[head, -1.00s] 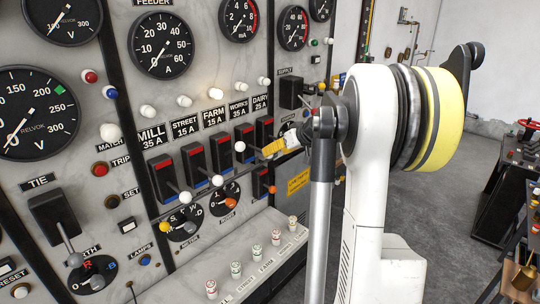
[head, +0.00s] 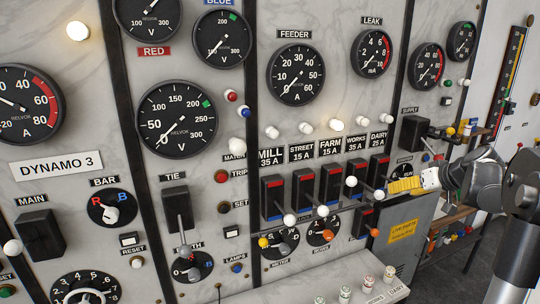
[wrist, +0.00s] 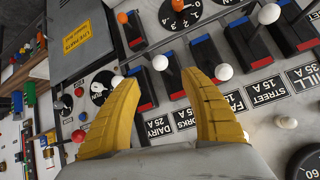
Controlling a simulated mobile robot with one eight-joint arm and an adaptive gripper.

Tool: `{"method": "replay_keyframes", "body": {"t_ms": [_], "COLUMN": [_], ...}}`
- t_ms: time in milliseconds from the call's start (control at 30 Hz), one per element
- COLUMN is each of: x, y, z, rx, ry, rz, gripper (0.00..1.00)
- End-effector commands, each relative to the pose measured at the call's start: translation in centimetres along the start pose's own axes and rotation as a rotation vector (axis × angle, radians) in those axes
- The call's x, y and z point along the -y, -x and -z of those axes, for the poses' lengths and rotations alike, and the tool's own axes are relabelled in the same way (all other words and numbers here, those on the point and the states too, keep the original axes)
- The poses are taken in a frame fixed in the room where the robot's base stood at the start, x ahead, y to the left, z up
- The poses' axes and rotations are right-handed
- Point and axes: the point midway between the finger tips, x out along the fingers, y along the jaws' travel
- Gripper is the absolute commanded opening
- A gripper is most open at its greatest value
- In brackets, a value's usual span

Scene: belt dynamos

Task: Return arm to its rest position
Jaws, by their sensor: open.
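My gripper (head: 390,186) is in front of the switch panel, at the right end of the row of feeder switches in the head view. Its two yellow fingers also show in the wrist view (wrist: 163,95), spread apart with nothing held between them. Beyond the fingertips are the red-and-blue lever switches, with a white knob (wrist: 160,63) showing between the fingers. In the head view the fingertips overlap the area near the DAIRY switch (head: 378,170); whether they touch its lever I cannot tell. My arm reaches in from the right edge.
The marble panel (head: 240,130) carries gauges, lamps and protruding levers, including the TIE lever (head: 180,225). A grey cabinet with a yellow label (head: 402,231) stands below my gripper. Shelves with small items are at right.

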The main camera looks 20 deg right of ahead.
Motion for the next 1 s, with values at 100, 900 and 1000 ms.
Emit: {"method": "replay_keyframes", "body": {"t_ms": [100, 900, 1000], "x": [1.1, 32.6, 32.8], "y": [-0.4, -3.3, -3.2], "z": [-0.5, -39.2, -40.8], "rx": [0.009, 0.265, 0.26], "ry": [0.002, 0.205, 0.216], "rz": [0.004, -0.021, -0.026], "gripper": [0.53, 0.53, 0.53]}}
